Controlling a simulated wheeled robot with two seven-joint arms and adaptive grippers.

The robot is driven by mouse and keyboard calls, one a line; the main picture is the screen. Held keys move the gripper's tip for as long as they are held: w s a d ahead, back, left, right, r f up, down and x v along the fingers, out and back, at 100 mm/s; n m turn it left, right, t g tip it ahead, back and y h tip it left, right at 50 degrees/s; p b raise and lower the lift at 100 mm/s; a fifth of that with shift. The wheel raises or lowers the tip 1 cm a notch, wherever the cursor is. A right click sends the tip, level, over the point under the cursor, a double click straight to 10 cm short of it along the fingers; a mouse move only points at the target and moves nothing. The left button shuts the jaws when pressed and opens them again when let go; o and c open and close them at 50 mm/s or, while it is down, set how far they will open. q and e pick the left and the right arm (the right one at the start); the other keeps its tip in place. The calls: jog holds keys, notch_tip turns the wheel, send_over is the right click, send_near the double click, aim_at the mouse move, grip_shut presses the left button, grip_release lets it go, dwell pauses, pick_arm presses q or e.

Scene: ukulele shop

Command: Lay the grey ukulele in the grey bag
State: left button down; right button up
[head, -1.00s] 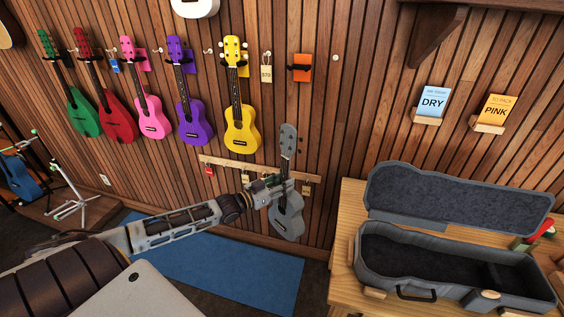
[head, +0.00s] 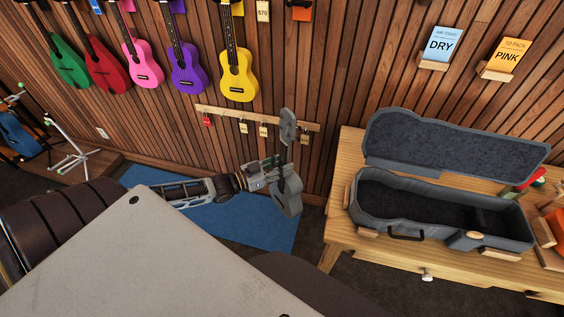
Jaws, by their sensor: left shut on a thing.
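The grey ukulele (head: 291,197) hangs upright in the air, turned partly edge-on, with its head (head: 287,124) at the top. My left gripper (head: 281,178) is shut on it around the neck, just above the body; the fingertips are partly hidden. The grey bag (head: 370,215) is a hard, ukulele-shaped case lying open on the wooden table at the right. Its lid (head: 455,145) leans back toward the wall and its dark inside looks empty. The ukulele is left of the case and apart from it. My right gripper is not in view.
The wooden table (head: 348,150) has small blocks around the case and red and orange items at its right end. Green, red, pink, purple and yellow ukuleles (head: 238,75) hang on the slatted wall. A rail with tags (head: 230,117) runs behind my gripper. A blue mat (head: 225,225) lies on the floor.

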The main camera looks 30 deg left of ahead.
pick_arm(q)
jog(key=shift+s+d, duration=0.1)
jog(key=shift+d, duration=0.1)
jog(key=shift+s+d+f+n+t+y, duration=0.15)
jog(key=shift+d+f+n+t+y, duration=0.1)
jog(key=shift+d+n+y, duration=0.25)
jog(key=shift+s+d+f+n+t+y, duration=0.1)
jog(key=shift+d+f+n+t+y, duration=0.15)
jog(key=shift+d+n+y, duration=0.25)
jog(key=shift+s+d+f+n+t+y, duration=0.15)
jog(key=shift+d+n+t+y, duration=0.3)
jog(key=shift+d+y, duration=0.7)
jog(key=shift+d+n+t+y, duration=0.25)
jog(key=shift+d+n+y, duration=1.2)
jog(key=shift+d+y, duration=0.75)
jog(key=shift+w+d+r, duration=0.2)
jog(key=shift+d, duration=0.25)
